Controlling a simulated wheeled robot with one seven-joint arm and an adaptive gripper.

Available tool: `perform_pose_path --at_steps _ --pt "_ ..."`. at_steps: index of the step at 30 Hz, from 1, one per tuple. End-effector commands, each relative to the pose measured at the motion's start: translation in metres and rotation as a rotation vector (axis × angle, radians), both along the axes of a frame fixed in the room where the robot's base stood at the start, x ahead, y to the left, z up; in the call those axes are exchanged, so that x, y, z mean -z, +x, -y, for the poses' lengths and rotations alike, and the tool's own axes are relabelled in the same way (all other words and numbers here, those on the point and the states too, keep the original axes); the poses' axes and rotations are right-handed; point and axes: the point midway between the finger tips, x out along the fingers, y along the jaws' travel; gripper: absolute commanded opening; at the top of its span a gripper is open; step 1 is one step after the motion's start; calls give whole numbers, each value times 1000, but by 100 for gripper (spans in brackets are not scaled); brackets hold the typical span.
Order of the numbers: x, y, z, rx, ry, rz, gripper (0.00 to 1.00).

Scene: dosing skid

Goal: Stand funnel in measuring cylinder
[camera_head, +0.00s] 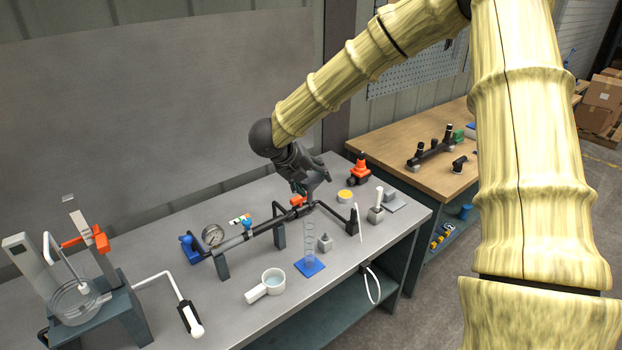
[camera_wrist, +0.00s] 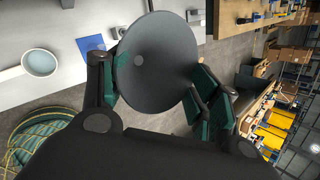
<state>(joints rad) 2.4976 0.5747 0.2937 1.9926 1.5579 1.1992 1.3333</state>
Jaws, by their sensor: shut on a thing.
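The grey funnel (camera_wrist: 155,62) fills the middle of the wrist view, its wide round mouth facing the camera. My gripper (camera_wrist: 153,88) is shut on it, with dark green-padded fingers on either side of the cone. In the head view my gripper (camera_head: 304,188) holds the funnel (camera_head: 317,179) above the black pipe, behind the measuring cylinder. The clear measuring cylinder (camera_head: 310,240) stands upright on its blue base (camera_head: 309,267), apart from the funnel. The blue base also shows in the wrist view (camera_wrist: 90,44); the cylinder's tube is hard to make out there.
The grey bench's front edge is close to the blue base.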

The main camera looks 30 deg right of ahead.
Motion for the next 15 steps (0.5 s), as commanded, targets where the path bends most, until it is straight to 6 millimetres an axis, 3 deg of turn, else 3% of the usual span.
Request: perform_pose_path --at_steps 5,15 --pt "0 -1 -1 -5 -1 -5 39" --pt "20 -2 1 -2 -1 -4 39"
